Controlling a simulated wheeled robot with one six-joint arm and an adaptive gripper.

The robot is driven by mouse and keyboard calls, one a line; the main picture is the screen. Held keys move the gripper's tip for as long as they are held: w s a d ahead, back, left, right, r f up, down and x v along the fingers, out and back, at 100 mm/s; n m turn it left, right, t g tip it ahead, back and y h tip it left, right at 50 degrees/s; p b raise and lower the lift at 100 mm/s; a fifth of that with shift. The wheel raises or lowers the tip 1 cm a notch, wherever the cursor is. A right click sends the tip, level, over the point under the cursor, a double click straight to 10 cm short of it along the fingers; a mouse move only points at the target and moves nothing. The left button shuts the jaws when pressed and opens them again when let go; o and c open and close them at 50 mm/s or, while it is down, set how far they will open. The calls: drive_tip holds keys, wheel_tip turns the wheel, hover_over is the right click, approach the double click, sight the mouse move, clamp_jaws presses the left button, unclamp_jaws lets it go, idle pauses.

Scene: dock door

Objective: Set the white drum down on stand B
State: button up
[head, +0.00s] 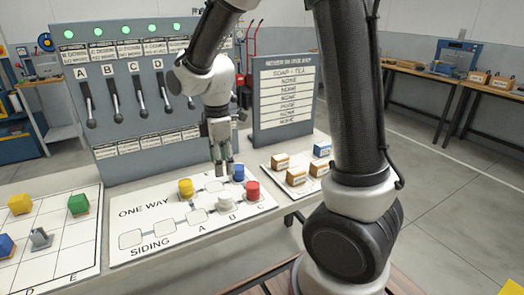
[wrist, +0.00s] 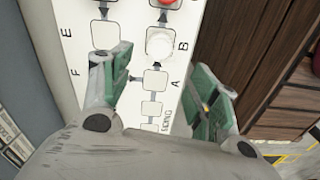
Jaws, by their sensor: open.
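The white drum (head: 225,202) stands upright on the square beside the letter B, stand B, on the white track board (head: 135,259). In the wrist view the white drum (wrist: 159,44) shows beyond the fingertips, next to the B label. My gripper (head: 224,172) is over the board, behind the drum in the head view. In the wrist view my gripper (wrist: 163,82) has its green-padded fingers wide apart with nothing between them. The drum appears clear of both fingers.
A red drum (head: 252,191) stands by C, close to the white one. A blue drum (head: 238,174) and a yellow drum (head: 186,187) are also on the board. A lever panel (head: 130,140) and a sign (head: 284,100) stand behind. Small crates (head: 296,177) lie to the right.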

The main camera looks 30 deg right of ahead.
drive_tip(key=s+d+r+m+t, duration=0.2)
drive_tip(key=s+d+r+m, duration=0.5)
drive_tip(key=s+m, duration=0.1)
drive_tip(key=s+d+r+m+t, duration=0.2)
drive_tip(key=s+d+r+m, duration=0.4)
drive_tip(key=s, duration=0.5)
drive_tip(key=shift+d+r+m, duration=0.4)
drive_tip(key=shift+d+m, duration=0.55)
drive_tip(key=shift+m, duration=0.15)
